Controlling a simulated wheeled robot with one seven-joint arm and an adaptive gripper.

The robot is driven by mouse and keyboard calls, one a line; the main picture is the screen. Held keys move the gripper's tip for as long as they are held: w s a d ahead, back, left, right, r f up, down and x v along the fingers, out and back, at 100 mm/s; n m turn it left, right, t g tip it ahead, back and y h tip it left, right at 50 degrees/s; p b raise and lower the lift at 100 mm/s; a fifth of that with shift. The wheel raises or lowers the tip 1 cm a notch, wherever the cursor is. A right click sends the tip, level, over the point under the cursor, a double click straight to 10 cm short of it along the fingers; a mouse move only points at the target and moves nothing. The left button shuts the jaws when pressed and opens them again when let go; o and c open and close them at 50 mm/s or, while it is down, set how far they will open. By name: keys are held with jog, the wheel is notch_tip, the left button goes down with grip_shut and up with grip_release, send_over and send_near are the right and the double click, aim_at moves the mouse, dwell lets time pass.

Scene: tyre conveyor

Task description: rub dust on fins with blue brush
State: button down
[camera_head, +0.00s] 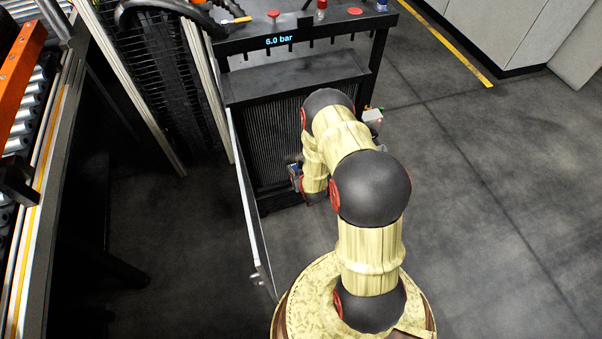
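The fins (270,128) form a dark, ribbed upright panel inside a black frame, under a display reading "6.0 bar". My arm stands in front and covers the panel's right part. My gripper (295,174) seems to be the small dark end at the panel's lower right, mostly hidden by my arm. A small blue patch shows at that end; I cannot tell whether it is the brush. Another small blue item (382,5) stands at the frame's top right corner. Dust on the fins is too fine to make out.
A thin open door panel (252,215) juts toward me on the left of the fins. A roller conveyor (38,150) runs along the left edge. Black hoses (165,8) and a yellow-handled tool (237,20) are at the top. The floor at right is clear.

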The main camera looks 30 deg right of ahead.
jog(key=shift+s+r, duration=0.1)
jog(key=shift+r, duration=0.65)
jog(key=shift+s+d+r, duration=0.4)
jog(key=shift+s+d, duration=0.65)
jog(key=shift+d, duration=3)
jog(key=shift+s+d+r, duration=0.35)
jog(key=shift+s+d, duration=0.7)
jog(key=shift+d, duration=2.95)
jog(key=shift+w+a, duration=0.75)
jog(key=shift+a, duration=2)
jog(key=shift+w+a, duration=0.75)
jog(key=shift+a, duration=1.95)
jog(key=shift+w+a, duration=0.75)
jog(key=shift+a, duration=2)
